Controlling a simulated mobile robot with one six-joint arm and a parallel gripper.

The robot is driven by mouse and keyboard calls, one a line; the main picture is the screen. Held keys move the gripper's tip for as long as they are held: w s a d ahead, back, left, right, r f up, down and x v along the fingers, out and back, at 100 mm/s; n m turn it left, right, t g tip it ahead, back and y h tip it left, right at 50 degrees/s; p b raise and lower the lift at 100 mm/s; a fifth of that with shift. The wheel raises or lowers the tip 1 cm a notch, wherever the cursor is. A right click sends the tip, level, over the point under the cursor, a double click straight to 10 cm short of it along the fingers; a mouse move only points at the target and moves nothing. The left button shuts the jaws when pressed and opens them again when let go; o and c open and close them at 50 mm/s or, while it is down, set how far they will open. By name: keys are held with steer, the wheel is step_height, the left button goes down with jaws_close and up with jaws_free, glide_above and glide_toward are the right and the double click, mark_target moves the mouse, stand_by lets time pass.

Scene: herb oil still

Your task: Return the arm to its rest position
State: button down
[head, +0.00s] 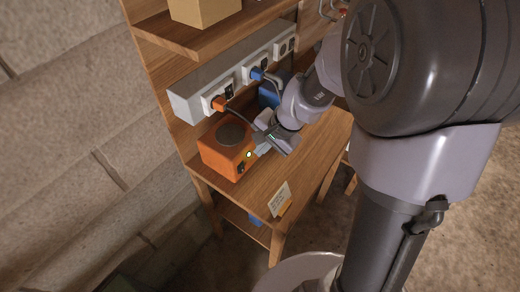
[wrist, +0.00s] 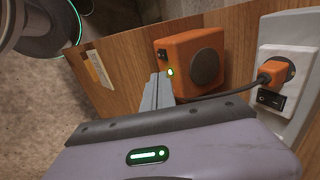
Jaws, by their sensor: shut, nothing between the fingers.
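My gripper (head: 260,143) is at the end of my arm, low over the wooden bench and close to the right side of an orange hot plate (head: 216,150). Its fingers are together with nothing between them, and they also show in the wrist view (wrist: 158,90). I cannot tell whether they touch the hot plate. The hot plate has a dark round top and a lit green light, also seen in the wrist view (wrist: 190,62). My arm reaches in from the right of the head view.
A grey socket strip (head: 185,102) holds an orange plug (head: 218,104) and a blue plug (head: 257,74). A blue device (head: 270,95) stands behind my wrist. A card (head: 279,199) is at the bench's front edge. A shelf above bears a box (head: 203,10). Bare floor lies right.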

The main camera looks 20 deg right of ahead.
steer(key=shift+s, duration=0.1)
steer(key=s+a+r+n+t+b, duration=0.1)
steer(key=s+a+r+n, duration=0.1)
steer(key=s+r, duration=0.4)
steer(key=s+a+r+n+t+b, duration=0.1)
steer(key=s+r, duration=0.5)
steer(key=s, duration=0.6)
steer(key=a+n+b, duration=0.1)
steer(key=a+n, duration=0.1)
steer(key=n, duration=0.1)
steer(key=shift+s+h, duration=0.4)
